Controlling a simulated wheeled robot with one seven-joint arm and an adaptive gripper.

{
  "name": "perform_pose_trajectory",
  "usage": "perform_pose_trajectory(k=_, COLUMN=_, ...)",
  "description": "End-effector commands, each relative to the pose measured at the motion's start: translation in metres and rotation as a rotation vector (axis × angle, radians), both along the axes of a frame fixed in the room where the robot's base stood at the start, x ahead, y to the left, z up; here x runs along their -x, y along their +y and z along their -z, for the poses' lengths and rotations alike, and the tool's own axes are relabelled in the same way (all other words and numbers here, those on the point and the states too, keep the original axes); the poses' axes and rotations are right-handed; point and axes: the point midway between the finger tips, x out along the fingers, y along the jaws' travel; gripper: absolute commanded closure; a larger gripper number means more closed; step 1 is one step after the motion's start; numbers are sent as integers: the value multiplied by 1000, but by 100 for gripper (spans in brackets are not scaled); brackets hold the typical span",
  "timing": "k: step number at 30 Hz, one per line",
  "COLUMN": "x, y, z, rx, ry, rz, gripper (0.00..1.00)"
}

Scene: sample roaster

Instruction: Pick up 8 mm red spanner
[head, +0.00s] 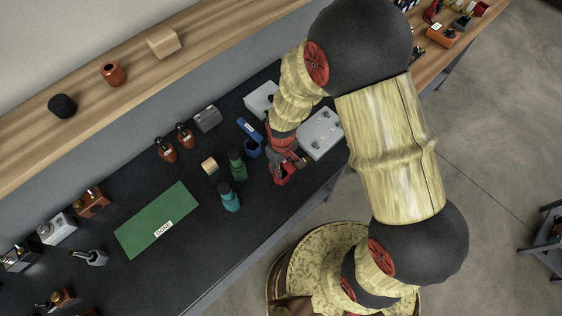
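My gripper (283,172) is low over the dark bench, left of the grey box with round knobs. It is red and dark, small and partly covered by my own arm, so I cannot tell whether its fingers are open or shut. I cannot make out the 8 mm red spanner; red parts at the gripper blend together, and a red spanner there cannot be told apart from it.
A blue item (250,140) lies just left of my gripper. A green bottle (237,165) and a teal bottle (228,197) stand further left. A grey box (322,132) sits to the right. A green mat (150,222) lies left. A wooden shelf (135,97) runs behind.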

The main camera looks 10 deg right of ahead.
Motion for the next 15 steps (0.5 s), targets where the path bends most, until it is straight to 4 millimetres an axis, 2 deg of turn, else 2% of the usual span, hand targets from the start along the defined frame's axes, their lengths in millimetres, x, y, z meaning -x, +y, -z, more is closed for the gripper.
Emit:
perform_pose_trajectory(k=2, x=0, y=0, z=0, rx=0, ry=0, rz=0, gripper=70)
perform_pose_trajectory(k=15, x=0, y=0, z=-1, rx=0, ry=0, rz=0, gripper=94)
